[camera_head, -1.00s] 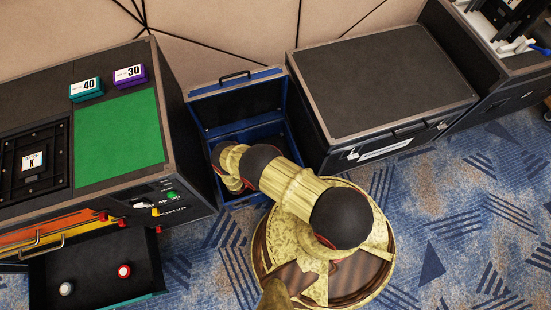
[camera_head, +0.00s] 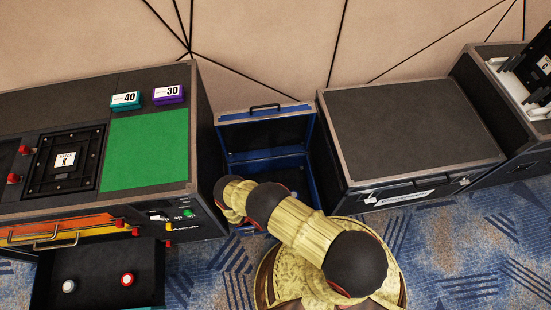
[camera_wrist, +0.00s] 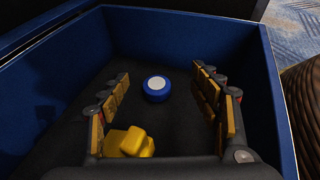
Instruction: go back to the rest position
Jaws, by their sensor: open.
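My gripper (camera_wrist: 168,105) is open and empty, low inside the open blue case in the wrist view (camera_wrist: 270,90). A blue round piece with a white top (camera_wrist: 156,88) lies on the dark floor of the case, ahead of and between my fingers, with no finger visibly touching it. A yellow piece (camera_wrist: 130,143) shows near the left finger; I cannot tell what it rests on. In the head view, my arm reaches down to the blue case (camera_head: 267,145), whose lid stands open. My fingers are hidden there behind the arm.
The black game case (camera_head: 55,190) on the left has a green mat (camera_head: 146,150), teal box 40 (camera_head: 126,101) and purple box 30 (camera_head: 168,95). Its open drawer (camera_head: 100,270) holds red and white round pieces. A closed black case (camera_head: 415,130) stands close on the right.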

